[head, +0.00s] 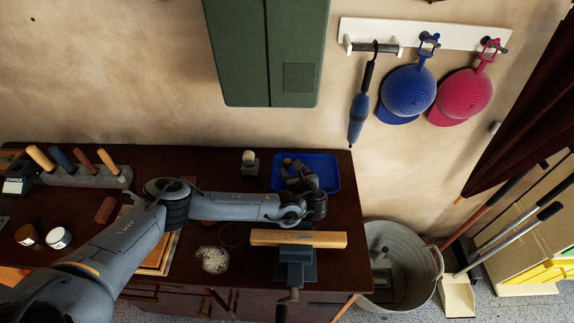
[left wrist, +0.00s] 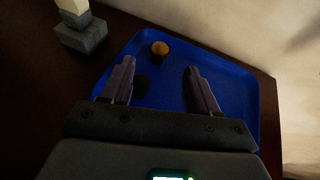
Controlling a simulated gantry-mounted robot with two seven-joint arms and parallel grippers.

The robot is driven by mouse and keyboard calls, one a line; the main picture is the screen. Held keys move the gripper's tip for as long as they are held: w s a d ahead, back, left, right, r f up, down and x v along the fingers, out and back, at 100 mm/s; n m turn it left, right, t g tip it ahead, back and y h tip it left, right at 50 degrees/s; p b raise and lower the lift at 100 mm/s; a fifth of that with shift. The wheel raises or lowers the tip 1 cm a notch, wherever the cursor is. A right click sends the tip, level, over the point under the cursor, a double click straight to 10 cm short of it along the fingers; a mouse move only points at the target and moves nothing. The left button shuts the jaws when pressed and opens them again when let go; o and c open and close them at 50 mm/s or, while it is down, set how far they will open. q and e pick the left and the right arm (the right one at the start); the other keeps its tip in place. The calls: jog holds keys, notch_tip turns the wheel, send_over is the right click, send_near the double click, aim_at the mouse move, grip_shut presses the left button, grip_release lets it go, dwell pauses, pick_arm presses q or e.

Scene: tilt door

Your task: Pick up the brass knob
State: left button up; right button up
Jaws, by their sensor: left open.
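The brass knob (left wrist: 160,48) is a small round golden piece on the blue tray (left wrist: 240,105) in the left wrist view. The tray also shows in the head view (head: 332,178), at the back right of the dark bench. My left gripper (left wrist: 159,66) is open and empty over the tray. The knob appears in the gap between its two fingertips, a little beyond them; the height between them is hard to judge. In the head view my left gripper (head: 296,170) covers part of the tray. My right gripper is not in view.
A small block with a pale top (head: 249,161) stands left of the tray. A vise (head: 295,262) with a wooden bar (head: 298,239) is at the bench front. A tool rack (head: 85,175) is at the left. A metal bucket (head: 402,262) stands right of the bench.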

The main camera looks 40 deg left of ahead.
aim_at(287, 160)
pick_arm(q)
jog(key=b+x, duration=0.1)
jog(key=x, duration=0.4)
jog(key=shift+w+a+f+b, duration=0.15)
jog(key=shift+a+b, duration=0.1)
jog(key=shift+b, duration=0.05)
jog(key=shift+w+a+f, duration=0.1)
jog(key=shift+w+a, duration=0.2)
jog(key=shift+a, duration=0.1)
jog(key=shift+c, duration=0.2)
grip_shut()
